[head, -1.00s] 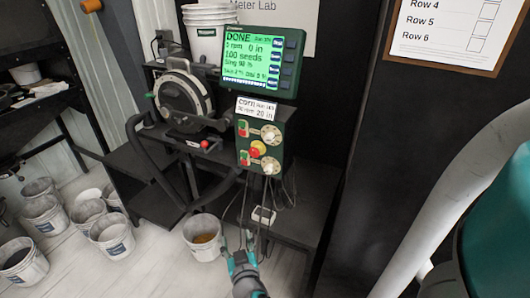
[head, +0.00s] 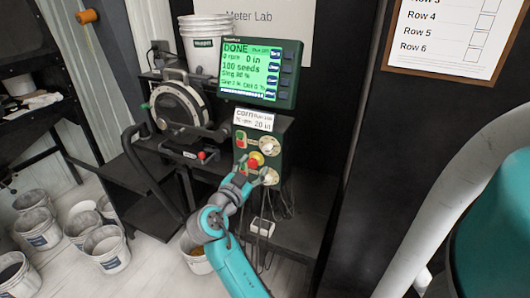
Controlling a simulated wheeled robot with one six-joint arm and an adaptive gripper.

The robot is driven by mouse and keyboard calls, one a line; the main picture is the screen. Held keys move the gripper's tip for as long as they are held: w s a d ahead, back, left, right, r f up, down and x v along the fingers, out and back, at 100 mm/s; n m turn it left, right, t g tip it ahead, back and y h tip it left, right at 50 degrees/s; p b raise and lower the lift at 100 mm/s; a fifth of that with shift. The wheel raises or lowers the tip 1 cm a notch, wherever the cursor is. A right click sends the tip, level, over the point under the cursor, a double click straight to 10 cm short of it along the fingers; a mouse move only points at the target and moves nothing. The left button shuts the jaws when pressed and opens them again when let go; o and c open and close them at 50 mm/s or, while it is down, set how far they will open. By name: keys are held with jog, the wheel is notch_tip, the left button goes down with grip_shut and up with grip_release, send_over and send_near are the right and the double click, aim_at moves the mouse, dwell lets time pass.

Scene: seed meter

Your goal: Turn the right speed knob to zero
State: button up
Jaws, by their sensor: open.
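The control box (head: 283,150) is dark green, with two pale round knobs on its right side. The upper knob (head: 269,145) is clear of my gripper. The lower knob (head: 271,177) is partly covered by my gripper (head: 261,175). My gripper is open and its fingers are at or very near the lower knob; I cannot tell whether they touch it. The knobs' labels and pointer marks are too small to read. The green screen (head: 261,72) above shows DONE, 0 in and 100 seeds.
Red and green buttons (head: 240,139) are left of the upper knob. The round seed meter (head: 178,108) stands left. Cables hang below the box. Several buckets (head: 107,249) stand on the floor.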

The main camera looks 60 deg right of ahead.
aim_at(266, 151)
jog(key=d, duration=0.9)
jog(key=shift+w, duration=0.35)
grip_shut()
